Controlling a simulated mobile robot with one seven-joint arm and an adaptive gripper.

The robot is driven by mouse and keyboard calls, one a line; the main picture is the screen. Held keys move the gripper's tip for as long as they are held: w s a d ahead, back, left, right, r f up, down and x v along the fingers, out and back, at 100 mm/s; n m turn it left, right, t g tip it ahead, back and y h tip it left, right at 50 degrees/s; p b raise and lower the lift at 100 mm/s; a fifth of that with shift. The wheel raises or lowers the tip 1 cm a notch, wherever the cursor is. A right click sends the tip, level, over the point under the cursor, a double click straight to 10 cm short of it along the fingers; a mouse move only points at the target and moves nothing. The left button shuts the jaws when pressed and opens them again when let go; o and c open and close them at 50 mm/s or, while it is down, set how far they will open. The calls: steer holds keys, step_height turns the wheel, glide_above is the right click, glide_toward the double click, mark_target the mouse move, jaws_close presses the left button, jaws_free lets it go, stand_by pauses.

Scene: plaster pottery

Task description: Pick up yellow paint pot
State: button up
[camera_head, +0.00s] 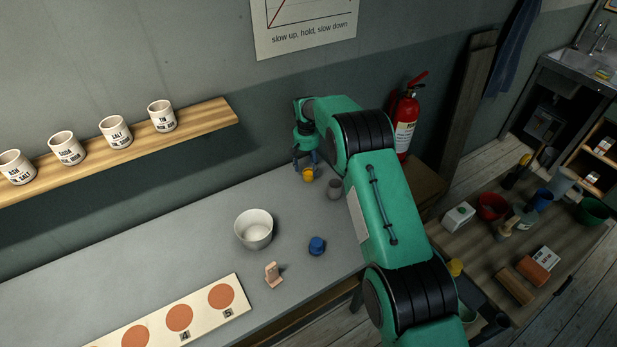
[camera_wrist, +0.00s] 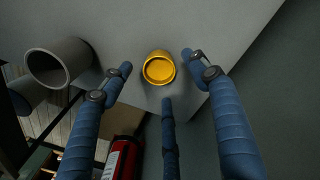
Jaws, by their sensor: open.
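The yellow paint pot (camera_head: 308,174) stands on the grey bench near its back edge, below my gripper (camera_head: 306,160) in the head view. In the wrist view the yellow paint pot (camera_wrist: 159,68) shows its open top with yellow inside. My gripper (camera_wrist: 157,62) is open. Its blue fingers reach to either side of the pot, with a third finger below it in the picture. I see gaps between the fingers and the pot. Whether the fingertips are level with the pot is hard to tell.
A grey cup (camera_head: 334,188) stands close to the right of the pot; it also shows in the wrist view (camera_wrist: 60,62). A blue pot (camera_head: 317,246), a white bowl (camera_head: 254,229) and a small wooden piece (camera_head: 273,274) are nearer the front. A fire extinguisher (camera_head: 406,124) stands beyond the bench.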

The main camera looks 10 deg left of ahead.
mark_target(308, 173)
steer(key=shift+f, duration=0.1)
steer(key=shift+w+d+f, duration=0.1)
steer(key=shift+d+f, duration=0.05)
steer(key=shift+f, duration=2.35)
steer(key=c, duration=1.3)
